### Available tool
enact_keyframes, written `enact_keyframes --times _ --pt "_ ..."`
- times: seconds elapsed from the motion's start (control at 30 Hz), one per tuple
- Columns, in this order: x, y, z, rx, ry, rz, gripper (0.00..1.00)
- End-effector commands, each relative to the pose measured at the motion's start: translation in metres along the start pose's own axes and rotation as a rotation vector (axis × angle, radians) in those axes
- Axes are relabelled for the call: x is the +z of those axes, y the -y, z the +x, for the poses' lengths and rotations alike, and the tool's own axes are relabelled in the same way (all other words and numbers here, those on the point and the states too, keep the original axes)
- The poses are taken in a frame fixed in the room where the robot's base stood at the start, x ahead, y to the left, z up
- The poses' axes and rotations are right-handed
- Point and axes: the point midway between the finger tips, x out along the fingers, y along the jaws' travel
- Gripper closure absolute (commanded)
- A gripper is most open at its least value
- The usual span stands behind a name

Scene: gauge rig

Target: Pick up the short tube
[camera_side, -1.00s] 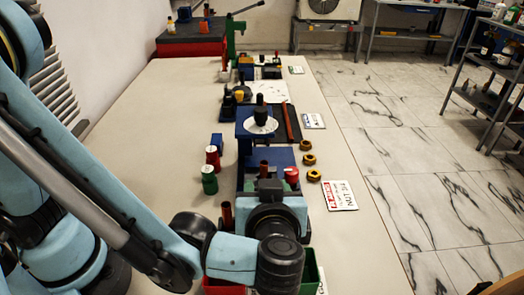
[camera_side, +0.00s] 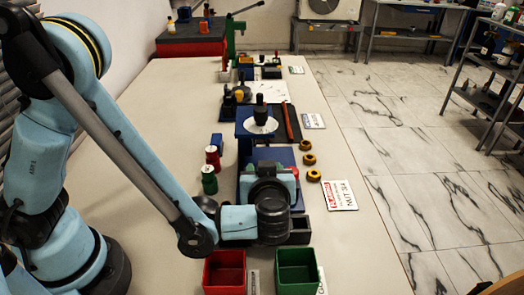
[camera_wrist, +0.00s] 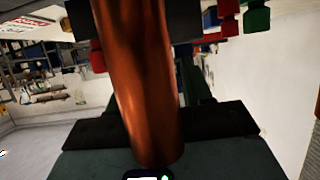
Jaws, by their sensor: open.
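A copper-coloured tube (camera_wrist: 140,85) fills the middle of the wrist view, close to the camera and slightly slanted. Its far end is cut off by the top edge. My gripper (camera_wrist: 134,22) is open, with dark jaw parts on both sides of the tube; I cannot tell whether they touch it. In the side view my wrist covers the area in front of the blue stand, and the jaws and tube are hidden behind it. I cannot tell from these views how long this tube is compared with others.
A red bin (camera_side: 225,272) and a green bin (camera_side: 297,270) stand at the near end of the bench. Red (camera_side: 212,158) and green (camera_side: 209,181) cylinders stand left of the blue stand (camera_side: 257,122). Brass-coloured nuts (camera_side: 313,175) lie right. Bare bench (camera_side: 365,265) is at right front.

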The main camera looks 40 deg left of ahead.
Motion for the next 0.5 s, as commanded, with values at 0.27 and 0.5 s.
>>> enact_keyframes --times 0.27,0.5 --pt "0.0 0.0003 0.009 0.001 0.0 0.001 0.51" --pt "0.0 0.0002 0.0086 0.001 0.0 0.001 0.77"
